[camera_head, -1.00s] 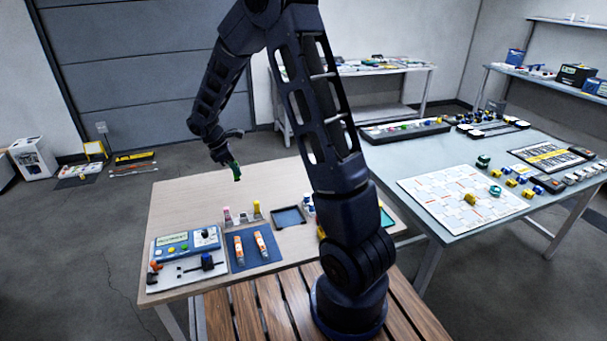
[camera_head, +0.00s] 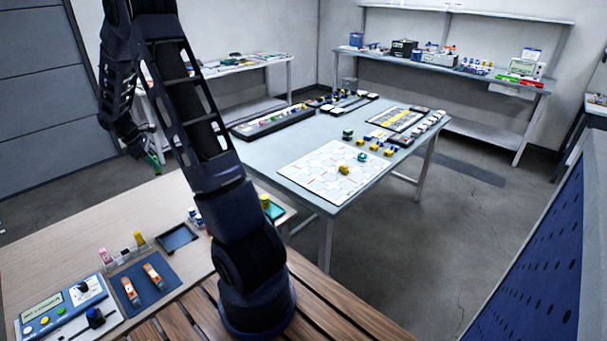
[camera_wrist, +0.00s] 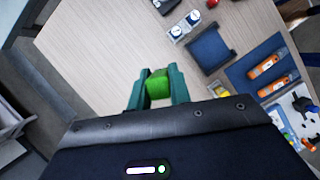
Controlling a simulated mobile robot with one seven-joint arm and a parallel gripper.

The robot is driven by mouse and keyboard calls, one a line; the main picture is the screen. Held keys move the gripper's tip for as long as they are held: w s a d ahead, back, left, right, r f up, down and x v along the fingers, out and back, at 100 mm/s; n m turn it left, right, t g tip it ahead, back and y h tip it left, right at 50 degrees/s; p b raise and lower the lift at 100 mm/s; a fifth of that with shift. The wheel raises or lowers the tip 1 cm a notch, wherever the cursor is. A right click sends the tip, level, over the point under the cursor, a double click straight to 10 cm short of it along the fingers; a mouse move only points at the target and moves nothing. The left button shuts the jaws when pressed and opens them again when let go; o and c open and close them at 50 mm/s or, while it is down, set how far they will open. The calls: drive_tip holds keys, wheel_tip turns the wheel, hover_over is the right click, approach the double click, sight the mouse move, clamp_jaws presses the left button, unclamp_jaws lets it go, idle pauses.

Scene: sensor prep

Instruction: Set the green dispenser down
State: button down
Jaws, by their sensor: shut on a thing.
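The green dispenser (camera_wrist: 158,84) is between the two teal fingers of my gripper (camera_wrist: 157,88) in the wrist view. My gripper is shut on it. In the head view the dispenser (camera_head: 153,162) hangs below my gripper (camera_head: 146,150), in the air above the far part of the wooden table (camera_head: 62,235). The wrist view shows bare wood beyond it. Only one face of the dispenser shows in the wrist view; its lower part is hidden there.
A dark tray (camera_head: 178,238), a blue mat (camera_head: 168,284) with orange-and-white items, and a control panel (camera_head: 58,307) occupy the wooden table's near side. A grey table (camera_head: 285,205) with a white grid board (camera_head: 325,180) stands to the right. The wooden table's far left is clear.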

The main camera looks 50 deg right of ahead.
drive_tip(key=s+d+r+m+g+y, duration=0.1)
drive_tip(key=s+d+m, duration=0.15)
drive_tip(key=d, duration=1.35)
drive_tip(key=s+d+r+m+g+y, duration=0.1)
drive_tip(key=d+m, duration=0.3)
drive_tip(key=d, duration=1.2)
drive_tip(key=s+d+r+m+y, duration=0.1)
drive_tip(key=s+d+m, duration=0.2)
drive_tip(key=s+d, duration=0.8)
drive_tip(key=s+d+m+y, duration=0.1)
drive_tip(key=s+d+m, duration=0.2)
drive_tip(key=s+d, duration=0.85)
drive_tip(key=w+d+f, duration=0.1)
drive_tip(key=f, duration=0.5)
drive_tip(key=w+d+f, duration=0.1)
drive_tip(key=f, duration=0.6)
drive_tip(key=w+d+f, duration=0.1)
drive_tip(key=f, duration=0.5)
drive_tip(key=shift+w+d+f, duration=0.15)
drive_tip(key=shift+w+f, duration=0.2)
drive_tip(key=shift+f, duration=0.1)
drive_tip(key=c, duration=1.3)
unclamp_jaws()
drive_tip(key=shift+c, duration=0.2)
drive_tip(key=shift+o, duration=0.2)
